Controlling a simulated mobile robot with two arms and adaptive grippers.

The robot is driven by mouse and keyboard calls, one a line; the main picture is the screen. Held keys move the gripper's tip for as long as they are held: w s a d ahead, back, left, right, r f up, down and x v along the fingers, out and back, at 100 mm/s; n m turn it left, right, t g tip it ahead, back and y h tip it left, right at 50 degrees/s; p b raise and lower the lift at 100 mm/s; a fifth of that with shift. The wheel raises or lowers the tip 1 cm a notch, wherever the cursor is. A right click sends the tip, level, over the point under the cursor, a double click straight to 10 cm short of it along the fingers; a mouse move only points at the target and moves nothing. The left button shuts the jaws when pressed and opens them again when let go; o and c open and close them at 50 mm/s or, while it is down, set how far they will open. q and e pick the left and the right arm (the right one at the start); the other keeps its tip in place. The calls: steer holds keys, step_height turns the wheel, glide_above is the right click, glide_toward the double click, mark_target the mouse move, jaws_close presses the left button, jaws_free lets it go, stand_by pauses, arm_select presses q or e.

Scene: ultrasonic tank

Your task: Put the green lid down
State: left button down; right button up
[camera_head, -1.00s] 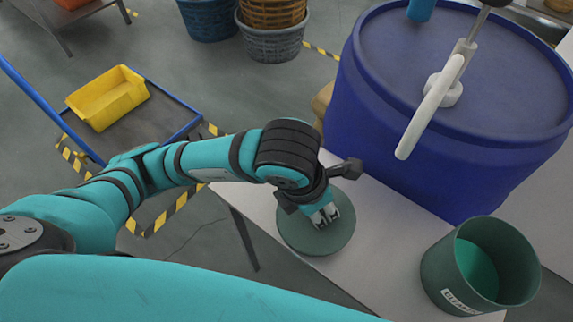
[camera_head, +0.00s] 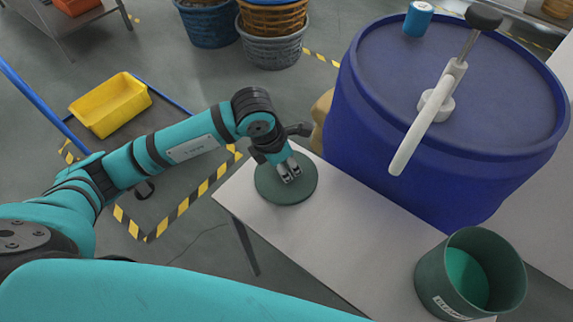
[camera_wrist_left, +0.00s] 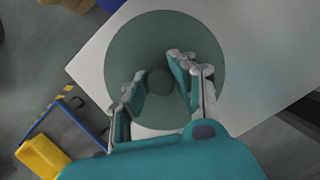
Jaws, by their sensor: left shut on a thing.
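The green lid (camera_head: 273,186) is a flat round disc over the far left end of the white table. My left gripper (camera_head: 289,174) points down onto its middle and is shut on its knob. In the left wrist view the lid (camera_wrist_left: 165,40) shows beneath the gripper (camera_wrist_left: 157,80), with the round knob between the two fingers. I cannot tell whether the lid touches the table or hangs just above it. The open green container (camera_head: 434,283) stands at the table's right part with teal contents and a partly readable label. My right gripper is not in view.
The white table (camera_head: 335,235) is bare between lid and container. A big blue drum (camera_head: 365,140) with a white-handled pump (camera_head: 424,130) and a blue can (camera_head: 418,18) stands behind it. A yellow bin (camera_head: 110,105) sits on a cart at left.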

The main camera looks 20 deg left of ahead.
mark_target(273, 179)
arm_select(q)
steer(key=shift+f, duration=0.45)
steer(key=c, duration=1.5)
jaws_free()
steer(key=shift+f, duration=0.15)
steer(key=shift+c, duration=0.2)
steer(key=o, duration=0.5)
steer(key=shift+c, duration=0.2)
steer(key=shift+r, duration=0.25)
steer(key=shift+a+r, duration=0.1)
steer(key=shift+r, duration=0.3)
steer(key=b+v, duration=0.1)
steer(key=v, duration=1)
steer(key=shift+s, duration=0.1)
